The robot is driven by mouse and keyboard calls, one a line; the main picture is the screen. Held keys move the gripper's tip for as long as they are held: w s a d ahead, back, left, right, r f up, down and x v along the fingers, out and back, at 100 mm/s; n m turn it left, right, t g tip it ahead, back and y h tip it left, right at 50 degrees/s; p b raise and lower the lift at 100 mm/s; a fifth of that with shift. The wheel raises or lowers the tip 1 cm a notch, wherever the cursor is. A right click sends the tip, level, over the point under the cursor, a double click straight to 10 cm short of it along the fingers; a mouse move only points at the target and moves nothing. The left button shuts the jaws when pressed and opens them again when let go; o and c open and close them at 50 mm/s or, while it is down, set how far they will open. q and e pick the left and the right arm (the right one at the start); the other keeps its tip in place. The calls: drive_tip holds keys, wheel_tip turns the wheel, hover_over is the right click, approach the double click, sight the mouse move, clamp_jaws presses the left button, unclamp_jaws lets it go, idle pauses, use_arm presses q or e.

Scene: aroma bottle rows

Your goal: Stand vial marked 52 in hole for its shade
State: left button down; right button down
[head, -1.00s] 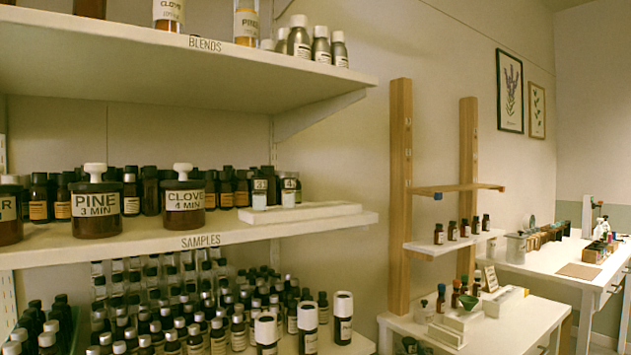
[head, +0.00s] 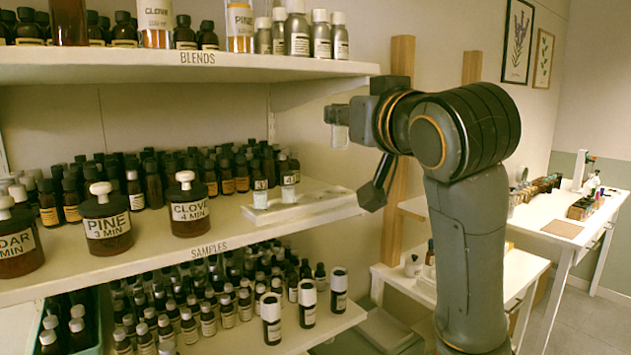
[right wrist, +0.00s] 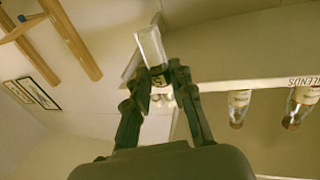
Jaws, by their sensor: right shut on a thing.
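My right gripper (head: 338,112) is shut on a small clear vial (head: 340,138), held in the air right of the shelves, above the white block. The right wrist view, which is upside down, shows the clear vial (right wrist: 150,47) between the fingertips (right wrist: 159,74). It has a dark band with a pale mark that I cannot read in full. A long white block (head: 318,208) lies at the right end of the samples shelf. Two small vials (head: 260,195) (head: 289,190) with number labels and pale lower parts stand on it. Its holes cannot be made out. My left gripper is out of view.
The blends shelf (head: 200,68) overhangs the samples shelf (head: 120,262). Stoppered jars (head: 107,228) and many dark bottles crowd the samples shelf left of the block. Wooden posts (head: 401,60) and side tables (head: 545,240) stand to the right.

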drive_tip(key=w+a+f+p, duration=0.2)
drive_tip(key=w+a+f, duration=0.1)
drive_tip(key=w, duration=0.4)
drive_tip(key=p, duration=0.1)
hover_over(317, 199)
drive_tip(key=f, duration=0.5)
drive_tip(key=shift+s+d, duration=0.2)
drive_tip(key=shift+s, duration=0.15)
drive_tip(key=shift+w+f, duration=0.15)
drive_tip(key=f, duration=0.1)
drive_tip(key=f+p, duration=0.2)
drive_tip(key=shift+w+a+f, duration=0.2)
drive_tip(key=shift+w+f, duration=0.1)
drive_tip(key=shift+f, duration=0.1)
drive_tip(key=shift+s+f, duration=0.1)
drive_tip(key=shift+f, duration=0.1)
drive_tip(key=c, duration=1.5)
unclamp_jaws()
drive_tip(key=shift+c, duration=0.2)
drive_tip(key=shift+o, duration=0.5)
drive_tip(key=shift+w, duration=0.2)
drive_tip(key=b+v, duration=0.3)
drive_tip(key=v, duration=0.9)
